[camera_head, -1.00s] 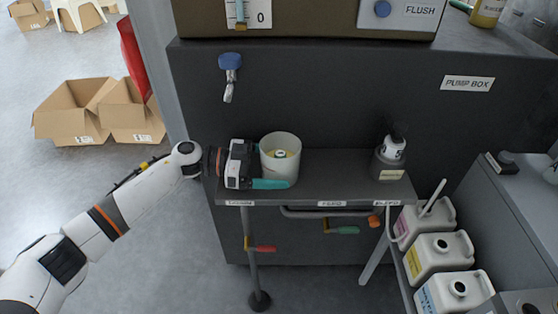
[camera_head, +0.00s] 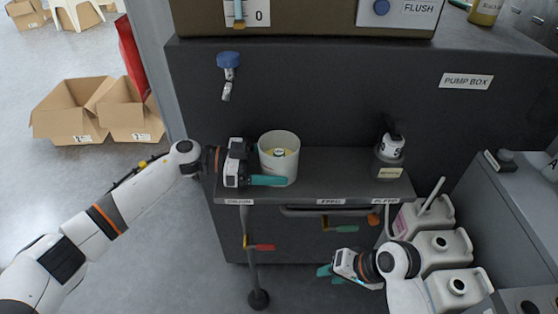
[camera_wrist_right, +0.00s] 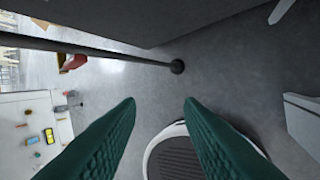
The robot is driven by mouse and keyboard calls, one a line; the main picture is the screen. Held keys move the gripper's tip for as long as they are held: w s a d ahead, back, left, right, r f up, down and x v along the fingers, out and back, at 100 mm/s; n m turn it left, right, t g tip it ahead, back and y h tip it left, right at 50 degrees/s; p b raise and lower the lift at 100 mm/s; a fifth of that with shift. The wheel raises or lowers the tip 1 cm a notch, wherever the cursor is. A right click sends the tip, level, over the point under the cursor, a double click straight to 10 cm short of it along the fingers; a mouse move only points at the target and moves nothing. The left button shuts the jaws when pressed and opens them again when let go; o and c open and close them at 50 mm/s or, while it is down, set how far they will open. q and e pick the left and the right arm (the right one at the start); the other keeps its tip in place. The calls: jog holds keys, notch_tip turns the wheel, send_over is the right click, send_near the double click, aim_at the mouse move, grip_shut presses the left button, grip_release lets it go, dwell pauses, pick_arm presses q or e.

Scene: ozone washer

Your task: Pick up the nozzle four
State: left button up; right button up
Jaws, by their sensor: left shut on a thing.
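A white cup (camera_head: 291,168) stands on the left part of the dark shelf (camera_head: 336,172), with a small pale piece (camera_head: 279,153) inside it. My left gripper (camera_head: 270,180) is at the cup, its teal finger along the front of the cup, shut on it. I cannot tell which thing is nozzle four. My right gripper (camera_head: 330,272) is below the shelf, its fingers apart and empty in the right wrist view (camera_wrist_right: 160,104).
Several white jugs (camera_head: 445,247) stand low at the right, close to my right arm. A tap with a blue knob (camera_head: 229,62) hangs on the wall above the shelf. Cardboard boxes (camera_head: 72,112) lie on the floor at the left.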

jog(key=w+a+r+n+g+y, duration=0.1)
jog(key=w+a+r+n, duration=0.2)
jog(key=r, duration=0.5)
jog(key=w+a+r+n+g+y, duration=0.1)
jog(key=w+a+r+n+g, duration=0.1)
jog(key=r, duration=0.7)
jog(key=w+a+r+n+g+y, duration=0.1)
jog(key=w+a+r+n, duration=0.3)
jog(key=r, duration=0.5)
jog(key=shift+w+a+n+g+y, duration=0.15)
jog(key=shift+a+n+g+y, duration=0.15)
jog(key=shift+a, duration=0.35)
jog(key=shift+w+a+n+g+y, duration=0.1)
jog(key=shift+w+a+n+g, duration=0.1)
jog(key=shift+a+g, duration=0.3)
notch_tip(320, 180, up, 6)
jog(key=n+t+h, duration=0.2)
jog(key=t+h, duration=0.1)
jog(key=h, duration=0.6)
send_over(279, 151)
jog(key=shift+s+a+f, duration=0.1)
jog(key=shift+s, duration=0.15)
jog(key=shift+w+d+h, duration=0.2)
jog(key=shift+d+h, duration=0.05)
jog(key=shift+h, duration=0.05)
notch_tip(279, 151, down, 6)
jog(key=shift+w, duration=0.1)
jog(key=shift+a+f, duration=0.15)
jog(key=shift+f, duration=2.75)
grip_shut()
